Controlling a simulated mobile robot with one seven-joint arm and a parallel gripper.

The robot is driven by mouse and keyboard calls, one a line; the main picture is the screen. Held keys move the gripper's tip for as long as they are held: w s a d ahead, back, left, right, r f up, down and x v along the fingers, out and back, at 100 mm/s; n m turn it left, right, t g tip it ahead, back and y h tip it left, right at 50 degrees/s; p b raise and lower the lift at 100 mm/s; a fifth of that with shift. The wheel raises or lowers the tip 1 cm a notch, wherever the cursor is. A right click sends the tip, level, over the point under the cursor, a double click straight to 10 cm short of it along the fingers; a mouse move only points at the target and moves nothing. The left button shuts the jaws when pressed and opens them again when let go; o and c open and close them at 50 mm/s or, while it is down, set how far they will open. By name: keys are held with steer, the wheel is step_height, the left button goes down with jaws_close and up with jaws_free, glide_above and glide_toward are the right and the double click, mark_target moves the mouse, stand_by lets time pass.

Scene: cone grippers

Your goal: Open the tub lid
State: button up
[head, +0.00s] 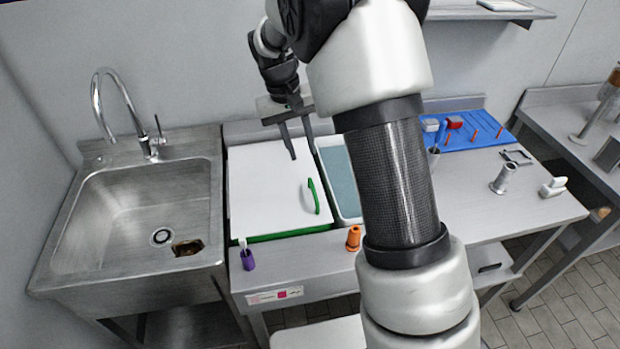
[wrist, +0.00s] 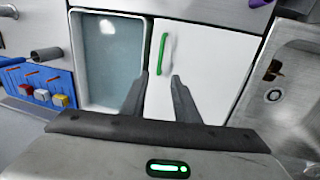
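The tub lid (head: 262,195) is a white flat panel with a green handle (head: 313,196) near its right edge. It lies on the counter over a green-rimmed tub, whose green front edge shows below it. In the wrist view the lid (wrist: 203,62) and its green handle (wrist: 163,58) lie beyond the fingertips. My gripper (head: 301,152) hangs above the back right part of the lid, pointing down. In the wrist view my gripper (wrist: 160,78) has its two fingers spread with nothing between them. Contact between fingers and lid is not seen.
An open white tub with bluish contents (head: 341,178) stands right of the lid, partly behind my arm. A steel sink (head: 130,215) is at left. A purple holder (head: 248,260) and an orange piece (head: 353,238) stand at the counter's front. A blue board (head: 470,132) lies at the back right.

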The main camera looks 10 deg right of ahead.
mark_target(312, 186)
steer(key=f, duration=0.4)
steer(key=d+f, duration=0.1)
steer(key=f, duration=0.3)
steer(key=d+f, duration=0.1)
steer(key=f, duration=0.2)
steer(key=shift+d+f, duration=0.2)
steer(key=shift+f, duration=0.2)
jaws_close()
